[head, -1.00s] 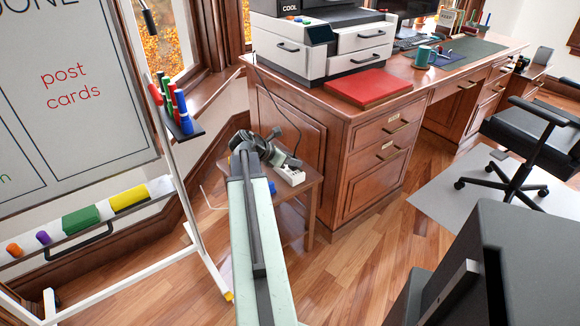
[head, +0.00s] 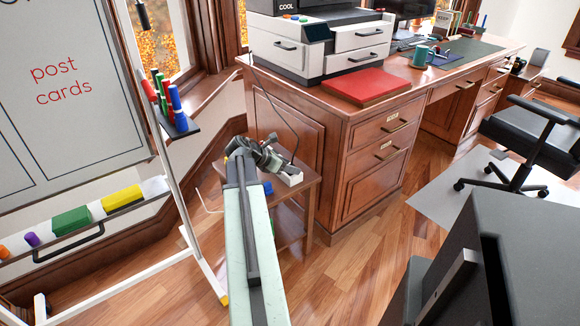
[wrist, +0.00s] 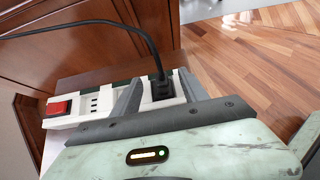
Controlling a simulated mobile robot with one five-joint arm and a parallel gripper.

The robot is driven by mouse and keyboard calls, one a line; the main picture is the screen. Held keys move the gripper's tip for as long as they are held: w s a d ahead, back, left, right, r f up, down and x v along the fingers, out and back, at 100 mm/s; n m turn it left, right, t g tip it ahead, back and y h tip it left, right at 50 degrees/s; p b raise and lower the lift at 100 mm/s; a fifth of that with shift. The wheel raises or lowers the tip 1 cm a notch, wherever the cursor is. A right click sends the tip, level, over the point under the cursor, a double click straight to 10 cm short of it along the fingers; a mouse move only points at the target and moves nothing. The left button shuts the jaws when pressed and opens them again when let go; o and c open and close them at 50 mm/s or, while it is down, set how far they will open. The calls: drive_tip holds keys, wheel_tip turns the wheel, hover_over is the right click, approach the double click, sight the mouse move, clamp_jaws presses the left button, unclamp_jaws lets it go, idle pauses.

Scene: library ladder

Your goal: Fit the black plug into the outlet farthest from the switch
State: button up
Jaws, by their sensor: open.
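The white power strip (wrist: 92,105) lies on a small wooden side table, with a red switch (wrist: 59,107) at its left end in the wrist view. The black plug (wrist: 161,89) stands upright at the strip's right end, the end away from the switch, its black cord rising from its top. How deep it sits is hidden. My gripper (wrist: 161,78) is open, one grey finger on each side of the plug; whether either touches it I cannot tell. In the head view, my gripper (head: 270,156) covers much of the strip (head: 291,178).
The side table (head: 312,180) stands against the wooden desk (head: 290,125), which carries a printer (head: 318,45) and a red book (head: 366,87). A whiteboard stand (head: 185,205) is on the left. Open floor lies in front.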

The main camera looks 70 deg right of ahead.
drive_tip(key=p+v, duration=0.6)
drive_tip(key=v, duration=0.5)
drive_tip(key=shift+r+p, duration=0.1)
drive_tip(key=shift+p, duration=0.3)
drive_tip(key=shift+w+a+r, duration=0.1)
drive_tip(key=shift+w+a, duration=0.1)
drive_tip(key=shift+a, duration=0.05)
drive_tip(key=w+a+f+m+t+y, duration=0.2)
drive_tip(key=w+a+f+m, duration=0.1)
drive_tip(key=w+a, duration=0.95)
drive_tip(key=w+a+f+m+t+y, duration=0.2)
drive_tip(key=w+a+f+m+t, duration=0.15)
drive_tip(key=w+a, duration=0.85)
drive_tip(key=a+f+m+y, duration=0.2)
drive_tip(key=a+m+y, duration=0.2)
drive_tip(key=a, duration=3)
drive_tip(key=shift+w+a+m+y, duration=0.3)
drive_tip(key=shift+w+a+m, duration=0.15)
drive_tip(key=shift+m, duration=0.1)
